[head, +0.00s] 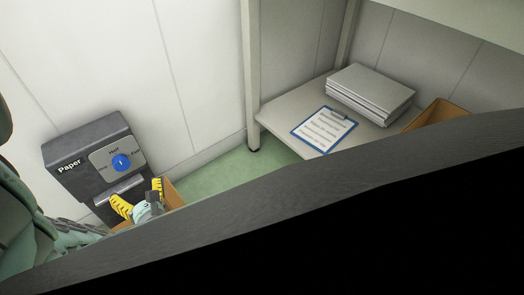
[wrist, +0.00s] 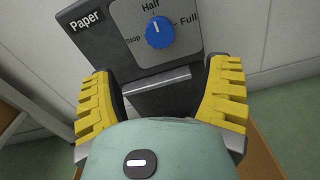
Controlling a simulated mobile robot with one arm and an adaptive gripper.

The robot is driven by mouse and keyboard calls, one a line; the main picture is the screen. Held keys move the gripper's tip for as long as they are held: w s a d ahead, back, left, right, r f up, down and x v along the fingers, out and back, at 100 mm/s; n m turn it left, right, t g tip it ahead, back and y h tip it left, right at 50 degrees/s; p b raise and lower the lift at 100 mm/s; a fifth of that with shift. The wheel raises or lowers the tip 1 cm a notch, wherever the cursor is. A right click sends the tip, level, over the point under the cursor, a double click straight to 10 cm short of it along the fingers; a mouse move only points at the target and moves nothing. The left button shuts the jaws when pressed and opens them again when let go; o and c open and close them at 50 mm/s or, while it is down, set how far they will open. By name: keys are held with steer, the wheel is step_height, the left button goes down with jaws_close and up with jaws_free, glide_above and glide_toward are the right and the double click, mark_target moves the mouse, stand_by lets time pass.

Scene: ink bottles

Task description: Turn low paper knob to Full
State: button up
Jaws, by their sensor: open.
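The dark grey Paper box (head: 75,158) stands against the wall at the left of the head view; it also shows in the wrist view (wrist: 95,52). Its light grey dial plate carries a round blue knob (head: 121,163), seen in the wrist view (wrist: 159,32) too. The plate reads Stop at left, Half at top and Full at right. The knob's white mark points up, roughly at Half. My gripper (head: 139,198) is open and empty, its yellow fingers wide apart. In the wrist view my gripper (wrist: 162,78) lies below the knob, apart from it.
A metal ledge (wrist: 156,79) juts from the box below the dial. A brown carton (head: 173,192) is by my gripper. At right, a shelf (head: 277,108) bears a clipboard (head: 323,130) and a paper stack (head: 370,92). A dark slanted edge (head: 300,172) hides the lower head view.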

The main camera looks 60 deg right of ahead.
mark_target(123, 166)
steer(key=b+x, duration=0.3)
steer(key=x, duration=0.7)
steer(key=shift+w, duration=0.4)
steer(key=shift+o, duration=0.2)
steer(key=c, duration=1.2)
steer(key=shift+s, duration=0.1)
